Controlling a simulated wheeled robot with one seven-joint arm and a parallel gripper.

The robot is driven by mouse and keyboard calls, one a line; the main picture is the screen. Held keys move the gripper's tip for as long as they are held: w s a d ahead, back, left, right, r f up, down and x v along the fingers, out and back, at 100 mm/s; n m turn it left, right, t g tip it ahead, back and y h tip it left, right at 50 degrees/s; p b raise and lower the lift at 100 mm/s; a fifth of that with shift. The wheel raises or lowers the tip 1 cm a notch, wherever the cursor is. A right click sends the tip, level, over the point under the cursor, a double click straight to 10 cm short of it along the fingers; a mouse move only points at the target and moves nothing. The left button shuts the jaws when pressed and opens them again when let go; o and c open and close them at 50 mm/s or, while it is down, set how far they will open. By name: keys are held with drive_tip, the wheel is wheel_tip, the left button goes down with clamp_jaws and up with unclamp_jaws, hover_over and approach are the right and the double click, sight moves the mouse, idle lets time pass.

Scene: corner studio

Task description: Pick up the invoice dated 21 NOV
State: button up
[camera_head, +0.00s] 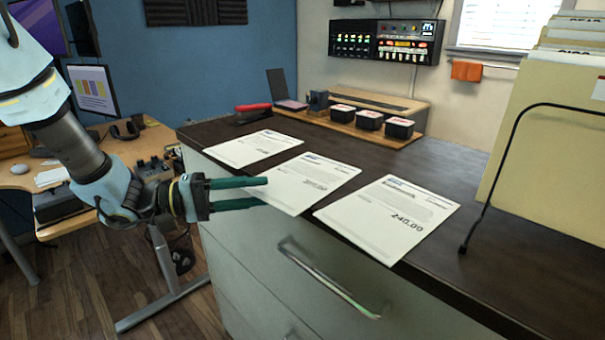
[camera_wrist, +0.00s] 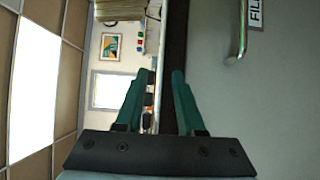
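Three white invoices lie in a row on the dark top of the cabinet: a left one (camera_head: 252,148), a middle one (camera_head: 312,182) and a right one (camera_head: 389,217) showing 240.00. The printed dates are too small to read, so I cannot tell which is 21 NOV. The front edges of the middle and right sheets reach over the counter's front edge. My gripper (camera_head: 262,191) is open at the front-left corner of the middle invoice. In the wrist view its two green fingers (camera_wrist: 165,76) stand apart, with the counter edge between them; I see no sheet clearly held.
A wire rack with tan folders (camera_head: 550,130) stands on the counter at right. A red stapler (camera_head: 252,107) and a wooden tray with black boxes (camera_head: 370,119) are at the back. A drawer handle (camera_head: 330,280) sticks out in front.

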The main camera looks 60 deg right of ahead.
clamp_jaws()
idle(0.6)
